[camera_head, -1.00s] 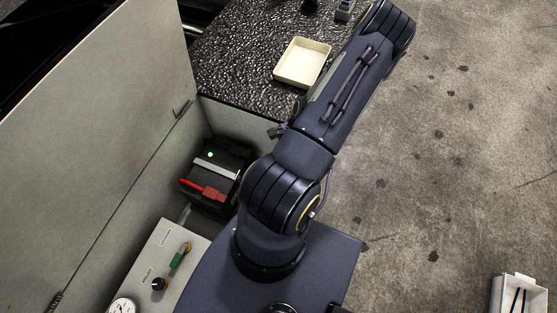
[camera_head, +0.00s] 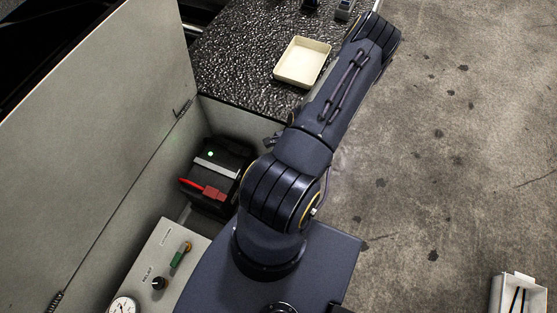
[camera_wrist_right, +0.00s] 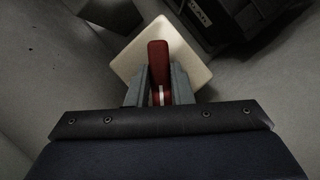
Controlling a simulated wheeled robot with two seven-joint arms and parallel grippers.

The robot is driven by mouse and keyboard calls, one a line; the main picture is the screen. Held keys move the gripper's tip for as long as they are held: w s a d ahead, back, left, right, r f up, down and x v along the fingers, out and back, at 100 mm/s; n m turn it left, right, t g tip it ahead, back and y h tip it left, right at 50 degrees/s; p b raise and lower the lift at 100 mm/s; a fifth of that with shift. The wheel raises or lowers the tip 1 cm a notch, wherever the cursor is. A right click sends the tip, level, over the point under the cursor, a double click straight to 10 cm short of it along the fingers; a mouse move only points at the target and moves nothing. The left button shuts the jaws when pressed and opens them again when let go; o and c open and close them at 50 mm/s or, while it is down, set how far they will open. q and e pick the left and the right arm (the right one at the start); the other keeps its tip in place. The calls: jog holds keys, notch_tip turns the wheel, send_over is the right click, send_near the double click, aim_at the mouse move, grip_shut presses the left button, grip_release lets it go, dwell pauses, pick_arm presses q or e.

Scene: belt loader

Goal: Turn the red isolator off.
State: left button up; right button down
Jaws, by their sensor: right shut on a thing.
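The red isolator's handle (camera_wrist_right: 158,58) shows in the right wrist view, standing up in front of a cream plate (camera_wrist_right: 192,62). My right gripper (camera_wrist_right: 160,90) is shut on this handle, with one grey finger on each side of it. A small white mark shows low on the red part between the fingers. In the head view the isolator and my right gripper are not visible. My left gripper is in neither view.
An open grey compartment holds a black battery-like box (camera_head: 233,157) with a red plug (camera_head: 203,188) and a green light. Beside it is a panel (camera_head: 190,241) with a green-handled valve, black knob and gauge. A cream tray (camera_head: 302,62) lies on the dark textured surface.

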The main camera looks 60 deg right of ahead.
jog(key=shift+n, duration=0.3)
jog(key=n+g+b, duration=0.1)
jog(key=n, duration=0.2)
jog(key=shift+w+d, duration=0.1)
jog(key=shift+w, duration=0.05)
jog(key=shift+n+g+y+b, duration=0.3)
jog(key=shift+n+g+b, duration=0.7)
jog(key=shift+n, duration=0.9)
jog(key=c, duration=1.3)
grip_release()
jog(key=shift+r, duration=0.1)
